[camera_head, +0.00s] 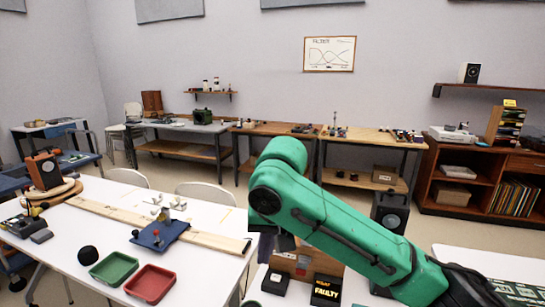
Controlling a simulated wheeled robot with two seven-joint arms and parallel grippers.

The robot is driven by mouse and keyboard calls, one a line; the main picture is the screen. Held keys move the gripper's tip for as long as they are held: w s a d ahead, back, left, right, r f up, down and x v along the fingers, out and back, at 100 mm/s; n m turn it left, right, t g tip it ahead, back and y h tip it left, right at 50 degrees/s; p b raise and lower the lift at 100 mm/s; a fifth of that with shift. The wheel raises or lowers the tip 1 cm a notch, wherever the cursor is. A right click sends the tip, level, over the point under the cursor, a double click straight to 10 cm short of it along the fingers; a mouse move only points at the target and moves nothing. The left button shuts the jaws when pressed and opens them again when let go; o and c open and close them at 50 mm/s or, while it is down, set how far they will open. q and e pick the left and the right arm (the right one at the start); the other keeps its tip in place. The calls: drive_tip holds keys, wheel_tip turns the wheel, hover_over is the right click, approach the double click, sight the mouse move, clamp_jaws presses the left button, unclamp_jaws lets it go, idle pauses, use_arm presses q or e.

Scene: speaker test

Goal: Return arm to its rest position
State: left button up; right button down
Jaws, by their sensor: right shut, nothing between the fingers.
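My right arm, green with dark joints, comes in from the lower right and reaches up to the middle of the picture. Its right gripper (285,242) hangs below the front end of the arm, over the gap by the white table's right end. The gripper is small and partly hidden by the arm; it is shut with nothing held. My left arm and left gripper are not in view.
The white table (100,235) at the left holds a green tray (114,269), a red tray (151,284), a blue plate (160,236) on a wooden rail and a wooden speaker (43,171). A black speaker (390,212) and a box marked FAULTY (326,291) are near my arm.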

drive_tip(key=s+d+f+n+y, duration=0.1)
drive_tip(key=s+f+y, duration=0.1)
drive_tip(key=f, duration=0.6)
drive_tip(key=s+d+f+n+y, duration=0.1)
drive_tip(key=f+y, duration=0.1)
drive_tip(key=f, duration=0.6)
drive_tip(key=s+d+f+h, duration=0.2)
drive_tip(key=s+d+f, duration=0.25)
drive_tip(key=d, duration=0.35)
drive_tip(key=s+d+f+m+t+h, duration=0.1)
drive_tip(key=s+d+f+h, duration=0.1)
drive_tip(key=s+d+f, duration=0.4)
drive_tip(key=s+d+f+h, duration=0.2)
drive_tip(key=s+d, duration=0.2)
drive_tip(key=d, duration=0.5)
wheel_tip(320, 180, down, 22)
drive_tip(key=s, duration=0.2)
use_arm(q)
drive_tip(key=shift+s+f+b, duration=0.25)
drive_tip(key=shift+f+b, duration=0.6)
use_arm(e)
drive_tip(key=s+d+f+g, duration=0.2)
drive_tip(key=s+f, duration=1.5)
drive_tip(key=shift+d, duration=0.3)
